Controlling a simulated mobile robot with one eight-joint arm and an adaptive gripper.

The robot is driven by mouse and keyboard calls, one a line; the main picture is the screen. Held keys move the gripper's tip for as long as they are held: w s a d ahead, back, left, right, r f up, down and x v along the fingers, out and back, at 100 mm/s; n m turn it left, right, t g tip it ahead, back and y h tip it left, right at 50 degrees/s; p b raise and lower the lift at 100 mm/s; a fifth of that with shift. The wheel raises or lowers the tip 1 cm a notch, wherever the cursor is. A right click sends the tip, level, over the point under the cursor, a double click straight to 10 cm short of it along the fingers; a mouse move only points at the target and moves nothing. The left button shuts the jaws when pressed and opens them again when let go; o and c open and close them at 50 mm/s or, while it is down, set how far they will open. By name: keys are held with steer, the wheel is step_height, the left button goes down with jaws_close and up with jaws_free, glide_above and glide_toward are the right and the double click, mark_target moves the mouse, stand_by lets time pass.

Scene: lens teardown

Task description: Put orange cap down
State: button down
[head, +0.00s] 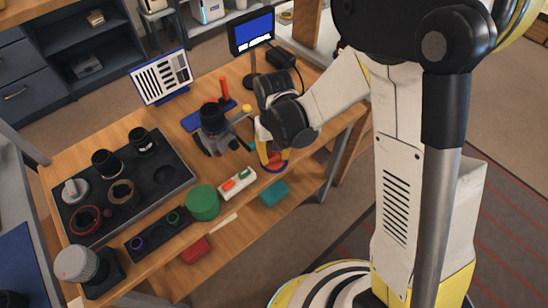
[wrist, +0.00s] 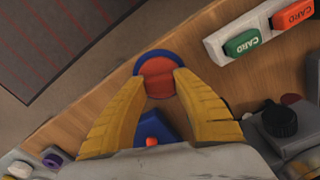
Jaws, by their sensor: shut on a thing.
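In the head view the orange cap (head: 278,160) shows low at my gripper (head: 270,157), close to the right front edge of the wooden table (head: 165,120). I cannot tell whether the cap touches the tabletop.
A white holder (head: 250,178) with orange and green blocks lies beside my gripper. A green cylinder (head: 203,203) and a dark tray (head: 72,212) of lens parts are to the left. A dark lens (head: 213,118) on a stand is behind. Floor lies beyond the edge.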

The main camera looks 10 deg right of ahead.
mark_target(274, 156)
steer(key=shift+r, duration=0.1)
steer(key=shift+f, duration=0.3)
steer(key=c, duration=1)
jaws_free()
steer(key=shift+r, duration=0.1)
steer(key=shift+c, duration=0.2)
step_height(274, 156, up, 12)
steer(key=p, duration=0.5)
steer(key=s+d+r+m+t, duration=0.2)
steer(key=s+d+r+t, duration=0.5)
steer(key=s+d+r, duration=0.4)
step_height(274, 156, up, 4)
steer(key=d, duration=0.2)
steer(key=shift+d+f, duration=0.2)
steer(key=shift+d, duration=0.1)
